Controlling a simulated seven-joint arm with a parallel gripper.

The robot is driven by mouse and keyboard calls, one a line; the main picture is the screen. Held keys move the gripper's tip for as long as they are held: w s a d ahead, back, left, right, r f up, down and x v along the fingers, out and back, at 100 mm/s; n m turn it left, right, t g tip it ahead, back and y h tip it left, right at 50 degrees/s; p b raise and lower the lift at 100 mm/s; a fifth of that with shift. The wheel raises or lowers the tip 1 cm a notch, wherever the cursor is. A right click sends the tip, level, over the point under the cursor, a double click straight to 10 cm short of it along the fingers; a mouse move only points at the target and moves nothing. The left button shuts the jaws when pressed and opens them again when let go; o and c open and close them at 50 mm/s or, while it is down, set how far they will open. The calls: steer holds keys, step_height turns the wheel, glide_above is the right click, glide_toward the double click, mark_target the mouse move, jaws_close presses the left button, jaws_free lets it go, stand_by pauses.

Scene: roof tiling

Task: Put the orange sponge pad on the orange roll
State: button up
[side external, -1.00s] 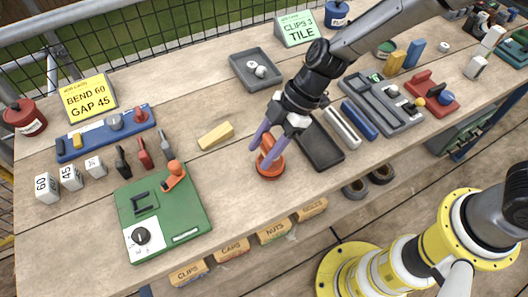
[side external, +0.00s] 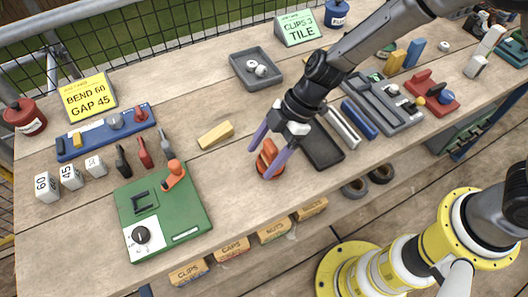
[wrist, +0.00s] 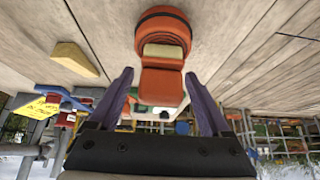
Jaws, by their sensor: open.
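The orange roll (side external: 271,174) lies flat on the wooden bench, and its round rim shows in the wrist view (wrist: 163,15). The orange sponge pad (side external: 267,150) is at the top of the roll, between my fingers in the side view. In the wrist view the pad (wrist: 161,88) shows an orange face and a tan part beside the roll's rim; it appears to rest on the roll, though the exact contact is hidden. My gripper (side external: 270,150) is open, with purple fingers on either side of the pad and gaps visible in the wrist view (wrist: 162,95).
A black tray (side external: 322,147) lies close on the right. A yellow wedge block (side external: 216,135) lies to the left, and a green board (side external: 178,220) with an orange-knobbed clamp stands front left. Bare wood surrounds the roll on its left and front.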

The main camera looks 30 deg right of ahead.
steer(key=shift+r, duration=0.1)
steer(key=shift+d+r, duration=0.15)
steer(key=shift+r, duration=0.15)
steer(key=s+d+r+m+t+h, duration=0.1)
steer(key=s+d+r+m, duration=0.3)
steer(key=d+r, duration=0.55)
steer(key=s+d+r+m+t+h, duration=0.1)
steer(key=s+d+r+m+t, duration=0.2)
steer(key=d+r, duration=0.65)
steer(key=s+d+m+t+h, duration=0.1)
steer(key=s+d+m+h, duration=0.3)
steer(key=s+d+m, duration=0.7)
steer(key=shift+s+d+r+t+h, duration=0.15)
steer(key=shift+s+d+t+h, duration=0.15)
steer(key=shift+d, duration=0.45)
